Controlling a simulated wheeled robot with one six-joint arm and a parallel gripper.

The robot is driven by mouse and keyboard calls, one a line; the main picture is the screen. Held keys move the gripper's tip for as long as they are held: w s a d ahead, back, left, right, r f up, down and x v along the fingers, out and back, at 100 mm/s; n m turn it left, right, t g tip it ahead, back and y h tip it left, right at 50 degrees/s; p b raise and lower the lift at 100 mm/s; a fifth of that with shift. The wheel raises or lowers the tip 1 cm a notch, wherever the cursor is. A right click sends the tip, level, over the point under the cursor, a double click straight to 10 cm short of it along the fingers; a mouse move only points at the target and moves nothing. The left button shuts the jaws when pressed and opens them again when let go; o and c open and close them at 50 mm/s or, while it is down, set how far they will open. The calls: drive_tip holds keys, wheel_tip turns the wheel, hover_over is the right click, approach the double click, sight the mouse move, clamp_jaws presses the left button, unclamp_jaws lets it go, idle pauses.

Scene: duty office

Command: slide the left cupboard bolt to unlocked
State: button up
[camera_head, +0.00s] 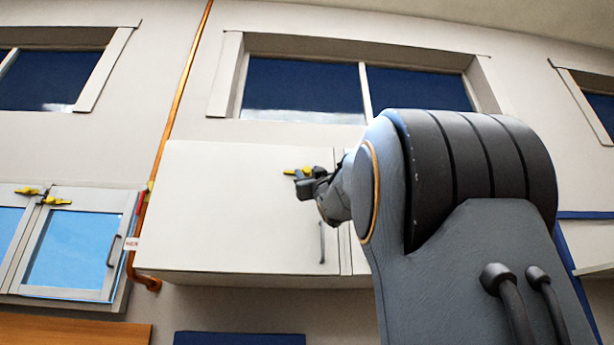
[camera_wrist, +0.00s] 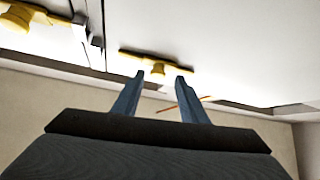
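A white wall cupboard (camera_head: 235,215) hangs in the middle of the head view. A yellow bolt (camera_head: 297,172) sits high on its left door, partly hidden behind my gripper (camera_head: 305,187). In the wrist view, the yellow bolt (camera_wrist: 150,54) has a stubby knob (camera_wrist: 157,69) pointing down in the picture. My gripper (camera_wrist: 160,77) is open, with one finger on each side of the knob. I cannot tell whether either finger touches it. Another yellow bolt (camera_wrist: 22,17) shows at the wrist view's upper left. My arm hides the cupboard's right part in the head view.
A dark door handle (camera_head: 322,243) is low on the cupboard's left door. An orange pipe (camera_head: 180,90) runs down the wall to its left. A glass-door cabinet (camera_head: 75,248) with yellow latches (camera_head: 57,200) is at far left. Windows (camera_head: 303,92) are above.

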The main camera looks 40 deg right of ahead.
drive_tip(key=b+v, duration=0.3)
drive_tip(key=v, duration=0.3)
drive_tip(key=shift+a, duration=0.1)
idle(0.5)
